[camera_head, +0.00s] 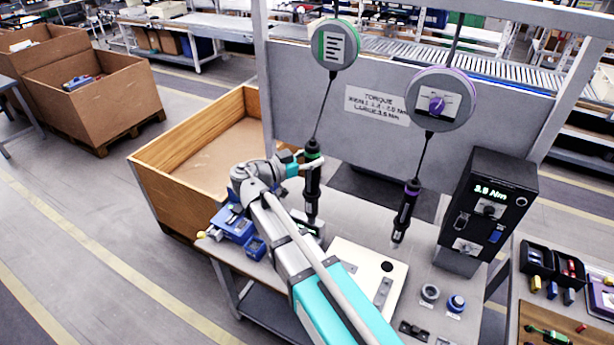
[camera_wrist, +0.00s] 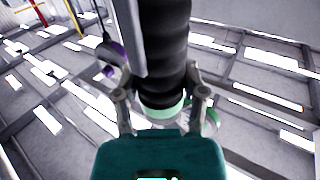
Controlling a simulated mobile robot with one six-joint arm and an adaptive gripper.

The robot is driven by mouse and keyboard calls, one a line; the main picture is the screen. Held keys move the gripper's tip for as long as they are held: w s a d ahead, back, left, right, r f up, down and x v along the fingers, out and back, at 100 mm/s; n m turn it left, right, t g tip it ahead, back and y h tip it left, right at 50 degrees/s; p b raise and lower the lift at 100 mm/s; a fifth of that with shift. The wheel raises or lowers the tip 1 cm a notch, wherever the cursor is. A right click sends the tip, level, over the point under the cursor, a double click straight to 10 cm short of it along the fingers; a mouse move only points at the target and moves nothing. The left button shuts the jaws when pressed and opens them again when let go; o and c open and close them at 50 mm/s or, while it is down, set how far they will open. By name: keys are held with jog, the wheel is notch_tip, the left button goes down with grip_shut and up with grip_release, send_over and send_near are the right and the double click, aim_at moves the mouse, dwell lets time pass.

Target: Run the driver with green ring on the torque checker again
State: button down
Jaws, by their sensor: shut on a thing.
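The black driver with the green ring (camera_head: 313,190) hangs upright on a cable from the balancer with a green rim (camera_head: 334,45). My gripper (camera_head: 308,164) is shut on it near the ring. In the wrist view the driver's ribbed black body (camera_wrist: 163,45) and green ring (camera_wrist: 160,112) lie between the fingers of my gripper (camera_wrist: 160,100). The driver's lower end is over a small grey block on the bench; my arm partly hides this, and I cannot tell whether they touch. A black box (camera_head: 492,200) with a lit Nm display, apparently the torque checker, stands at the right.
The purple-ringed driver (camera_head: 406,210) hangs to the right from its purple balancer (camera_head: 437,100). A white plate (camera_head: 350,262) lies on the bench behind my arm. Blue parts (camera_head: 235,225) sit at the bench's left edge, beside a wooden crate (camera_head: 150,180). Small round parts (camera_head: 430,293) lie front right.

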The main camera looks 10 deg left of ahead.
jog(key=w+a+f+n+t+y+b, duration=0.2)
jog(key=a+f+b, duration=0.3)
jog(key=f+b, duration=0.4)
jog(key=w+a+f+n+t+y+b, duration=0.2)
jog(key=w+a+f+b, duration=0.3)
jog(key=f+b, duration=0.3)
jog(key=shift+w+a+f+t+y+b, duration=0.15)
jog(key=shift+w+f+t+y+b, duration=0.2)
jog(key=shift+f+y, duration=0.3)
jog(key=shift+s, duration=0.1)
jog(key=shift+f, duration=0.15)
jog(key=shift+f+b, duration=1.45)
jog(key=shift+b, duration=0.2)
jog(key=shift+f, duration=0.15)
